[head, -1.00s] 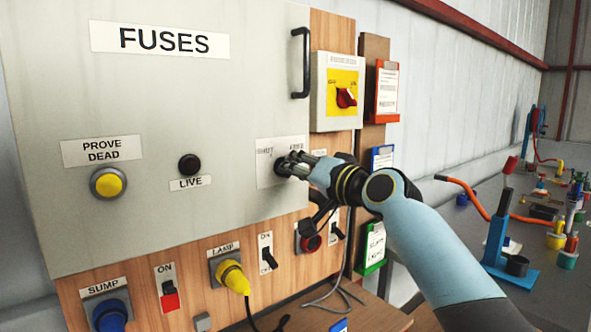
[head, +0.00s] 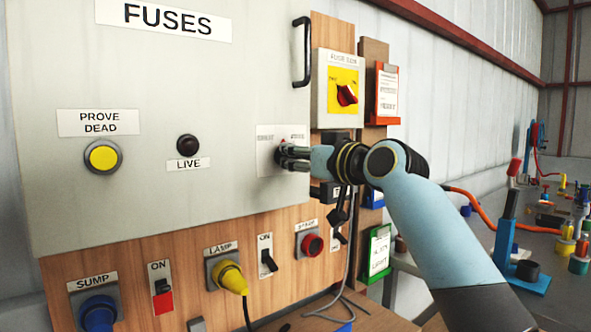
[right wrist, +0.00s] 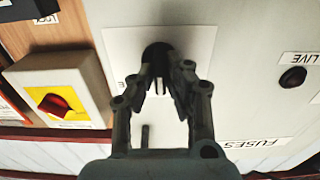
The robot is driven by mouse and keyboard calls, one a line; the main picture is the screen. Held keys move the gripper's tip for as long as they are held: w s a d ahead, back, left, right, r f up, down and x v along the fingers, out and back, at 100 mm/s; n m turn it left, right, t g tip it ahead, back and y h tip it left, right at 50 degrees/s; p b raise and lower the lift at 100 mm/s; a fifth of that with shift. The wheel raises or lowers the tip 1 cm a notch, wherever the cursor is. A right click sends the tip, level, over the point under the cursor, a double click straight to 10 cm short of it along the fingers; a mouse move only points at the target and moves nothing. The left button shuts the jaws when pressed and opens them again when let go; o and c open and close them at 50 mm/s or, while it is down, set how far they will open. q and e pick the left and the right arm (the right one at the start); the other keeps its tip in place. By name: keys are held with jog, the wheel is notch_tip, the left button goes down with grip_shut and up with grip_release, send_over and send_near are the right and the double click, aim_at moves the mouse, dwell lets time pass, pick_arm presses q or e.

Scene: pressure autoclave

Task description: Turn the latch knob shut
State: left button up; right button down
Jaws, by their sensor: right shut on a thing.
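The latch knob is a dark round knob on a pale plate (head: 266,138) at the lower right of the grey fuse cabinet door (head: 120,190). In the head view my right gripper (head: 284,156) covers most of the knob, and a small red mark shows just above the fingers. The plate's lettering is too blurred to read. In the right wrist view the dark knob (right wrist: 157,50) sits between the two fingertips of the right gripper (right wrist: 160,78), which is shut on it. My left gripper is not in view.
A black door handle (head: 302,50) is above the knob. A red and yellow rotary switch (head: 347,93) is to the upper right. A red button (head: 312,244), lamp plug (head: 230,277) and hanging cable (head: 349,270) are below. A cluttered bench is at the far right.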

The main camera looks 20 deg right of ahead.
jog(key=n+b, duration=0.1)
jog(key=n, duration=0.1)
jog(key=n+b, duration=0.2)
jog(key=shift+a+f+n, duration=0.1)
jog(key=shift+f+n, duration=0.1)
jog(key=shift+n, duration=0.1)
jog(key=n+b, duration=0.2)
jog(key=n, duration=0.2)
jog(key=shift+s, duration=0.1)
jog(key=shift+r, duration=0.1)
jog(key=c, duration=1.4)
grip_release()
jog(key=shift+a, duration=0.1)
jog(key=shift+o, duration=0.2)
jog(key=v, duration=1.2)
